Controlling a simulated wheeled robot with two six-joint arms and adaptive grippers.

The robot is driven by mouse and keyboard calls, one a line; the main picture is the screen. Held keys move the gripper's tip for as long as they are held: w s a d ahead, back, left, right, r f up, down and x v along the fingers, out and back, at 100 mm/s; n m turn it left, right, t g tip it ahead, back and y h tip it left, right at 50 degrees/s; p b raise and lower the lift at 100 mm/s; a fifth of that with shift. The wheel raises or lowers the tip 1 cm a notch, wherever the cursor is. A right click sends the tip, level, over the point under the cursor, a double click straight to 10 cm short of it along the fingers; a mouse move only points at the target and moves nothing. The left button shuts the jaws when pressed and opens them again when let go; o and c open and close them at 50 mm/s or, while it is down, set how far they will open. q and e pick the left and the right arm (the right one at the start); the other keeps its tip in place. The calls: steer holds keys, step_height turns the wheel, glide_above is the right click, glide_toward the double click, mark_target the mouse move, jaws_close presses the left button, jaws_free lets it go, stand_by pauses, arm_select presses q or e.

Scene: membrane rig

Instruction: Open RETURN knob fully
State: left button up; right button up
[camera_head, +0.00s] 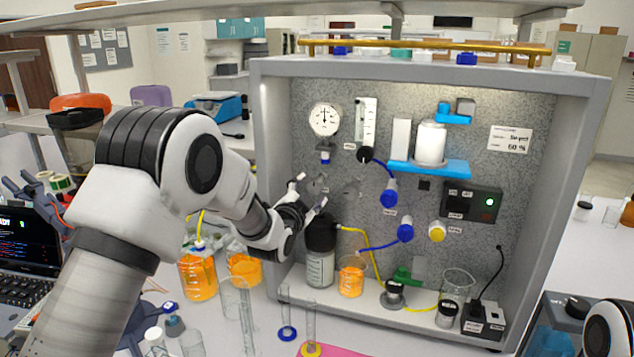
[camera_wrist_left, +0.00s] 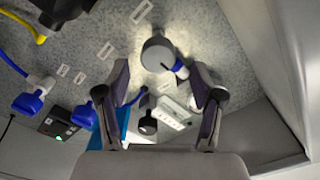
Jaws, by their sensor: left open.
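My left gripper (camera_head: 309,190) is open in front of the panel's left part, below the pressure gauge (camera_head: 324,119). In the left wrist view, its two fingers (camera_wrist_left: 160,74) stand apart. A round grey knob-like part (camera_wrist_left: 158,52) shows between and beyond them, with a small blue part (camera_wrist_left: 180,68) beside it. I cannot tell whether the fingers touch it. In the head view the gripper hides this spot. The small labels are too blurred to read, so I cannot confirm which one says RETURN. My right gripper is out of view.
Blue knobs (camera_head: 389,193) (camera_head: 405,232) and a yellow knob (camera_head: 437,231) sit right of the gripper. A dark-capped bottle (camera_head: 320,258) stands below it, with an orange-filled beaker (camera_head: 351,280). The rig's left side wall (camera_head: 268,130) is close. Glassware crowds the bench in front.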

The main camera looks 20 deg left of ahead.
mark_target(314, 187)
arm_select(q)
steer(key=w, duration=0.2)
steer(key=p, duration=0.1)
steer(key=shift+w+r, duration=0.25)
steer(key=shift+w, duration=0.15)
steer(key=shift+w+d+f, duration=0.1)
steer(key=shift+w+f, duration=0.2)
steer(key=shift+w, duration=0.3)
steer(key=shift+w+f, duration=0.3)
steer(key=shift+w, duration=0.25)
steer(key=shift+s+r, duration=0.1)
steer(key=shift+s, duration=0.05)
steer(key=shift+s+r, duration=0.15)
steer(key=shift+s, duration=0.1)
steer(key=c, duration=0.5)
steer(key=shift+s, duration=0.1)
steer(key=c, duration=0.6)
steer(key=shift+r, duration=0.1)
steer(key=shift+c, duration=0.2)
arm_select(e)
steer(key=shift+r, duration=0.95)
